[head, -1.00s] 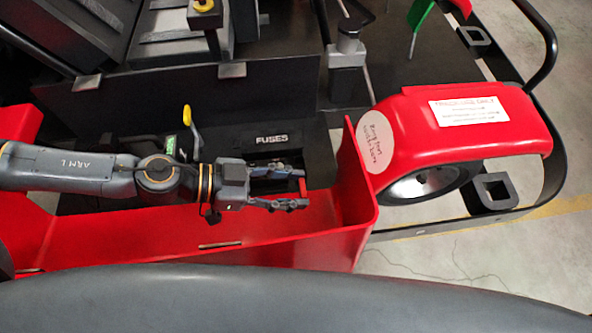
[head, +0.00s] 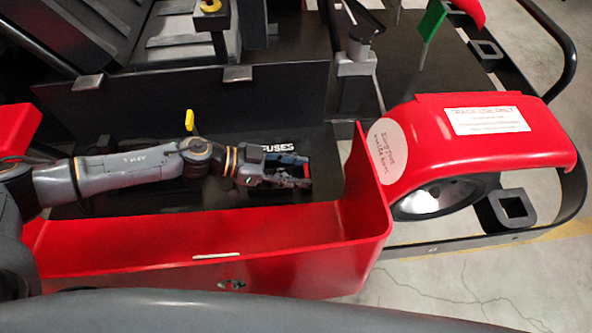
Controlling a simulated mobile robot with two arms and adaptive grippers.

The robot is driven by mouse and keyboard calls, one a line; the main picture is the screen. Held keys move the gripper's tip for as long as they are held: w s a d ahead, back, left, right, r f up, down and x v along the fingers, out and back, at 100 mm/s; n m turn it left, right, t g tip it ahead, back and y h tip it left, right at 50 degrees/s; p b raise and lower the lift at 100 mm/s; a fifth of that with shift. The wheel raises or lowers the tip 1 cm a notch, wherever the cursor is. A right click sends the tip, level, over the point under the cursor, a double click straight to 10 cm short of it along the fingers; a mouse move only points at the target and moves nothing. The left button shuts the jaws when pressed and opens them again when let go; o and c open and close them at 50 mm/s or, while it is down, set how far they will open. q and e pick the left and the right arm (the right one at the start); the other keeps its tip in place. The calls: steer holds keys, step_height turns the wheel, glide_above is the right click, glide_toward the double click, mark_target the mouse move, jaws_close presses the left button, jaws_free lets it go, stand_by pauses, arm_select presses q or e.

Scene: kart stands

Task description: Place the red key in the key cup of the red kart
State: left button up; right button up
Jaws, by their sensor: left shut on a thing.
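My left gripper (head: 290,172) reaches in from the left over the red kart (head: 250,230). It is shut on a small red thing (head: 306,171), which looks like the red key; the fingers hide most of it. The gripper is at the inner side of the kart's red side trough, beside a black box marked FUSES (head: 279,148) and partly in front of it. I cannot pick out the key cup for sure. My right gripper is not in view.
The red fender with a white label (head: 487,120) and a wheel (head: 428,198) lie to the right. A yellow-topped lever (head: 189,121) stands behind my left arm. A black panel (head: 200,110) rises behind. The red trough's upright end wall (head: 365,195) is right of the gripper.

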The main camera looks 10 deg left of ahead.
arm_select(q)
steer(key=shift+f, duration=0.2)
steer(key=shift+f, duration=0.1)
steer(key=o, duration=0.7)
steer(key=shift+c, duration=0.2)
steer(key=shift+r, duration=0.25)
steer(key=b+v, duration=0.1)
steer(key=v, duration=1.1)
steer(key=shift+b, duration=0.4)
